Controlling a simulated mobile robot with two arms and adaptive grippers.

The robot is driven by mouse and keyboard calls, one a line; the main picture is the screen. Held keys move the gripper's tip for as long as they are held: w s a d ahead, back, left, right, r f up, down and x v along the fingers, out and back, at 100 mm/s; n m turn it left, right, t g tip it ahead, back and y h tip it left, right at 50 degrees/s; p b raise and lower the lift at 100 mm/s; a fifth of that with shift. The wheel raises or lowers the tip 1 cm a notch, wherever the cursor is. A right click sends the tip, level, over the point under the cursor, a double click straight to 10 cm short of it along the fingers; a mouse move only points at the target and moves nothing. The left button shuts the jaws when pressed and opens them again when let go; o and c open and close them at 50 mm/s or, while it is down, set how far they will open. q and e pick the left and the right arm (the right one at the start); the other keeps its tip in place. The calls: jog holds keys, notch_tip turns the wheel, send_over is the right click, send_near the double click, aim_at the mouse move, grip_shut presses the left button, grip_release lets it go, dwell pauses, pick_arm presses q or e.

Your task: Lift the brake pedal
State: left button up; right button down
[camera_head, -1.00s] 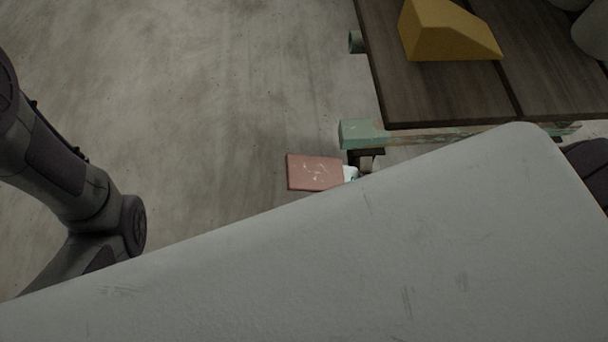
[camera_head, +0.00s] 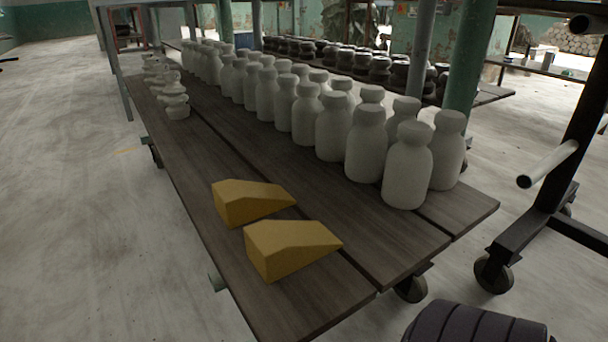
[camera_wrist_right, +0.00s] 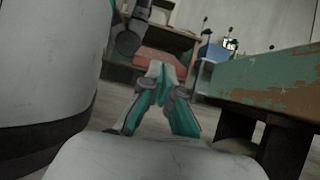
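The brake pedal is not visible in the head view. In the right wrist view a flat reddish plate (camera_wrist_right: 153,60), which looks like the pedal, shows just beyond the fingertips. My right gripper (camera_wrist_right: 168,72), with teal and grey fingers, points at it, and its tips overlap the plate's near edge in the picture. I cannot tell whether the tips touch it or how far apart they are. My left gripper is in neither current view.
A wooden cart (camera_head: 300,305) carries two yellow wedges (camera_head: 245,200) and rows of pale bottle-shaped pieces (camera_head: 408,170). A dark wheeled frame (camera_head: 530,225) stands right. Floor is clear at left. A worn green beam (camera_wrist_right: 270,82) is close right of my right gripper.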

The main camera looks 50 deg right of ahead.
jog(key=d, duration=0.1)
jog(key=s+d, duration=0.1)
jog(key=d, duration=0.3)
jog(key=shift+s, duration=0.35)
jog(key=shift+a, duration=0.1)
